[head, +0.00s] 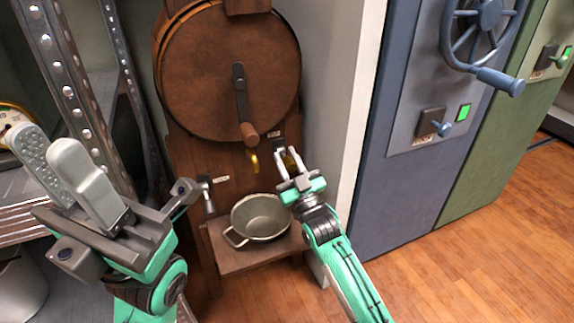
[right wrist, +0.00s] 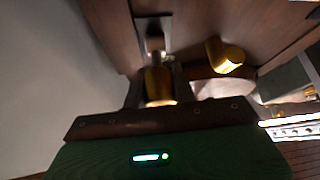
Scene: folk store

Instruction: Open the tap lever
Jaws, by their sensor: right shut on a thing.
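The brass tap spout (head: 252,160) is on the front of the brown wooden stand, above a metal pan. The tap lever's brass end (right wrist: 158,85) is between the fingers of my right gripper (head: 289,166), which is shut on it. In the right wrist view, the fingers are on both sides of it, and the brass spout (right wrist: 228,56) shows just to the right. In the head view, the fingers hide much of the lever. My left gripper (head: 52,148) is close to the camera at the left, empty, with its fingers apart and a textured inner pad showing.
A round wooden drum (head: 228,70) with a crank is above the tap. The metal pan (head: 262,216) rests on the stand's low shelf (head: 240,262). Metal shelving (head: 72,85) is at the left. Blue and green cabinets are at the right; the wooden floor there is clear.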

